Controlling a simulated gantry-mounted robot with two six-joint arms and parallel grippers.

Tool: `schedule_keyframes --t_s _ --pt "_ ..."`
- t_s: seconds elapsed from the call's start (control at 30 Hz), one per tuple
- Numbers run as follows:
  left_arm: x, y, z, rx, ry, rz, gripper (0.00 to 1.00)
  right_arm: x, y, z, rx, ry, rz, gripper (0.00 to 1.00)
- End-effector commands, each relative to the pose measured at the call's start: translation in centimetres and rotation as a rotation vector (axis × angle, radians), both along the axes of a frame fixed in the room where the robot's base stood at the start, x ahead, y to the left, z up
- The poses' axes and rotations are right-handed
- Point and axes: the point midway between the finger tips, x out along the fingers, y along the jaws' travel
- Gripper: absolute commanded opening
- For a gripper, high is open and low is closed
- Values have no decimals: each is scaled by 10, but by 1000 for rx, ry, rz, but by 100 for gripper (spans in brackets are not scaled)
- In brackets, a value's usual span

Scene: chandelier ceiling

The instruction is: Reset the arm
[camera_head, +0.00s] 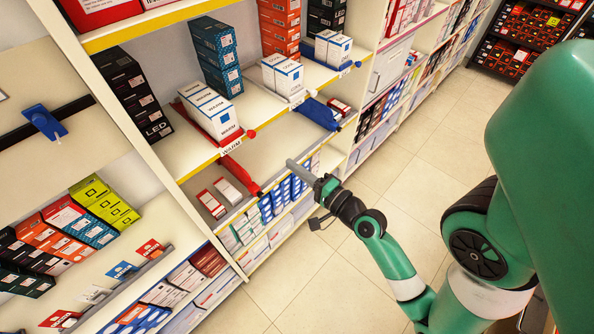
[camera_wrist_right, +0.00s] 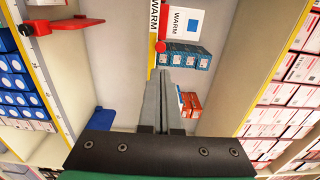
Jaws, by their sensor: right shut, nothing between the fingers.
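My right arm is green and white and comes in from the right in the head view. Its gripper (camera_head: 304,172) is shut and empty, in front of the middle shelf unit. In the right wrist view the gripper's two grey fingers (camera_wrist_right: 165,85) are pressed together with nothing between them. They point toward the shelf edge labelled WARM and a white WARM box (camera_wrist_right: 185,22). In the head view white WARM boxes (camera_head: 210,110) stand on the shelf behind and left of the gripper. My left gripper is not in view.
Shelves hold teal boxes (camera_head: 217,55), black LED boxes (camera_head: 133,90) and lime boxes (camera_head: 104,200). A red divider (camera_head: 241,175) and a blue divider (camera_head: 319,113) stick out at the shelf front near the gripper. The tiled floor (camera_head: 415,165) is open in the aisle.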

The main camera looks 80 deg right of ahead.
Motion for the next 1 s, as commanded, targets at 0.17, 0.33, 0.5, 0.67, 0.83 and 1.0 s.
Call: schedule_keyframes --t_s 0.17,0.33,0.5,0.67,0.83,1.0 --pt "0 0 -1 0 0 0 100 -4 3 1 0 -1 0 0" --pt "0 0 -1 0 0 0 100 -3 3 1 0 -1 0 0" --pt "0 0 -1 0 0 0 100 1 8 1 -1 -2 21 0" --pt "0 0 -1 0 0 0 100 52 29 50 -99 -96 164 0" --pt "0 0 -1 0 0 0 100 125 88 165 -317 -298 369 0" --pt "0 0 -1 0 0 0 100 157 170 283 -613 -461 474 0"
